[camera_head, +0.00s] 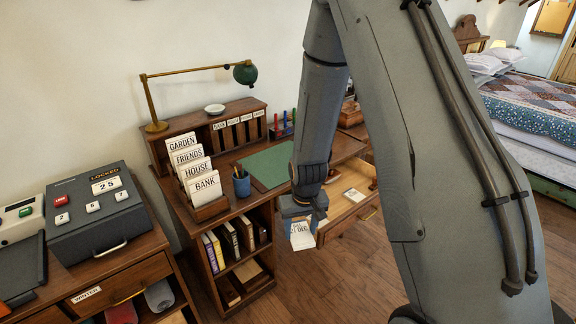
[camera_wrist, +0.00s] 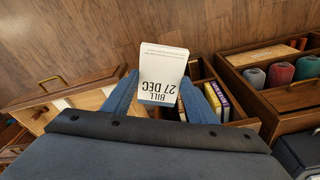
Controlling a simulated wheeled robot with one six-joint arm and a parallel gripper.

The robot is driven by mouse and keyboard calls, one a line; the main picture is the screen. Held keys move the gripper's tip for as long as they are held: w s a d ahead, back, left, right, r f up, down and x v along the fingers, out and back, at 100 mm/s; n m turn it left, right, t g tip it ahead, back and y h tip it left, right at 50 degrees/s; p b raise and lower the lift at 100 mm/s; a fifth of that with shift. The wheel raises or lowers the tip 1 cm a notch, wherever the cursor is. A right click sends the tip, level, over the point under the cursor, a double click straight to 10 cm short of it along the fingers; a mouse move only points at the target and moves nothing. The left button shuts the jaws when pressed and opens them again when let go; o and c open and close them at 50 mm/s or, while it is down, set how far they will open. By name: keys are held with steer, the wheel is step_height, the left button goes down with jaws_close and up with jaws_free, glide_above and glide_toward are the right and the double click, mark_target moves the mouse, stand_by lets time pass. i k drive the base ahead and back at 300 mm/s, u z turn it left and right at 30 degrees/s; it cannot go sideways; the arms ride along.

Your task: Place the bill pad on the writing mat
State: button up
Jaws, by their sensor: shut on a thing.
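The bill pad (camera_head: 301,236) is a small white block with a blue band and the print "BILL 27 DEC". My gripper (camera_head: 304,211) is shut on it and holds it in the air in front of the desk, beside the open drawer. In the wrist view the bill pad (camera_wrist: 162,75) sits between the two blue fingers of my gripper (camera_wrist: 165,103), over the floor. The writing mat (camera_head: 265,166) is a green sheet on the desk top, behind and left of my gripper. My arm hides its right part.
The open drawer (camera_head: 345,211) holds a small pale item. A blue pencil cup (camera_head: 241,184) and a rack of labelled cards (camera_head: 207,193) stand left of the mat. A green lamp (camera_head: 244,74) reaches over the desk's back. A grey locked box (camera_head: 98,214) stands at left.

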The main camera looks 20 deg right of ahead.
mark_target(271, 166)
steer(key=z, duration=1.2)
steer(key=i, duration=0.55)
steer(key=u, duration=1.65)
steer(key=i, duration=1)
